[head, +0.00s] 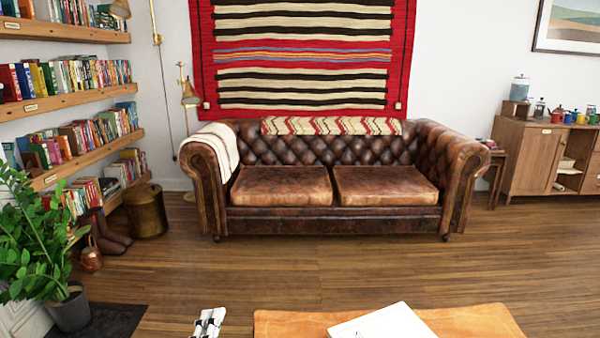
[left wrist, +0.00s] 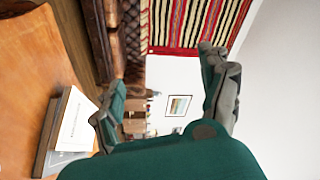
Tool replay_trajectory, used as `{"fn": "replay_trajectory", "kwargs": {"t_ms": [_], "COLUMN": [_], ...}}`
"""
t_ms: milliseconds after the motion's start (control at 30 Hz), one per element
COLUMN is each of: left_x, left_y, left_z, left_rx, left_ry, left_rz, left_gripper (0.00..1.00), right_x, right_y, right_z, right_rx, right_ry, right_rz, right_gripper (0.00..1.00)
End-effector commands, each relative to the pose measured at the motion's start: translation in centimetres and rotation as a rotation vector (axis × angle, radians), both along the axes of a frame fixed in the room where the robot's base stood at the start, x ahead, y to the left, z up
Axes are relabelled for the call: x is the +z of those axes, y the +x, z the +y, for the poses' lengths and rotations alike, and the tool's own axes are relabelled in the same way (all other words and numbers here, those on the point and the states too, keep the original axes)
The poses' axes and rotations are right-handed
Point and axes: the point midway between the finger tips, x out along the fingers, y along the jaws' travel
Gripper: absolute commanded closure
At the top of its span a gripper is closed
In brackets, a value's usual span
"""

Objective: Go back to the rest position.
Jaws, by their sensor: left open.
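My left gripper (left wrist: 158,84) shows in the left wrist view with its green and grey fingers spread wide apart. Nothing is between them; the gap shows the wall and the distant room. The wooden table (left wrist: 35,60) lies to the left in that tilted view, apart from the fingers. A small white-and-black part at the bottom edge of the head view is cut off, and I cannot tell what it is. My right gripper is in neither view.
The table (head: 290,322) is at the bottom of the head view, with a white-covered book (head: 385,324) on it. A leather sofa (head: 335,220) stands beyond. A potted plant (head: 70,307) and bookshelves (head: 70,110) are left, a cabinet (head: 528,160) right. Floor before the sofa is clear.

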Motion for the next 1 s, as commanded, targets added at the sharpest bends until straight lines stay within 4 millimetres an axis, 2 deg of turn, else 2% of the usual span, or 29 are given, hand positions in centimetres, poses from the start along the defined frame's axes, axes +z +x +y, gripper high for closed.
{"fn": "replay_trajectory", "kwargs": {"t_ms": [33, 100, 200, 300, 500, 767, 1000], "left_x": [-2.8, -6.8, -11.5, -14.5, -18.0, -19.9, -26.4], "left_y": [-1.3, -3.6, -7.6, -11.3, -17.7, -25.2, -23.8], "left_z": [2.4, 5.0, 6.9, 7.6, 7.6, 6.7, 6.4], "left_rx": [0.093, 0.215, 0.354, 0.450, 0.584, 0.717, 0.730], "left_ry": [-0.134, -0.305, -0.485, -0.599, -0.742, -0.856, -0.842], "left_rz": [0.147, 0.348, 0.588, 0.765, 1.027, 1.304, 1.328], "left_gripper": [0.22, 0.22, 0.22, 0.22, 0.22, 0.22, 0.22], "right_x": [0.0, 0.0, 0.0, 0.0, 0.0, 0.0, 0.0], "right_y": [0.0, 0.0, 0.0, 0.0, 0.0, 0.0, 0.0], "right_z": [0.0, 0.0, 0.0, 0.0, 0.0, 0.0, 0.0], "right_rx": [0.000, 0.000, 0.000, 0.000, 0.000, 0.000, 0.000], "right_ry": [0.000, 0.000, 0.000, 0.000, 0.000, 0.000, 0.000], "right_rz": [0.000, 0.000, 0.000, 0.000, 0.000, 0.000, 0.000], "right_gripper": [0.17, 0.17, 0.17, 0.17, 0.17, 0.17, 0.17]}}
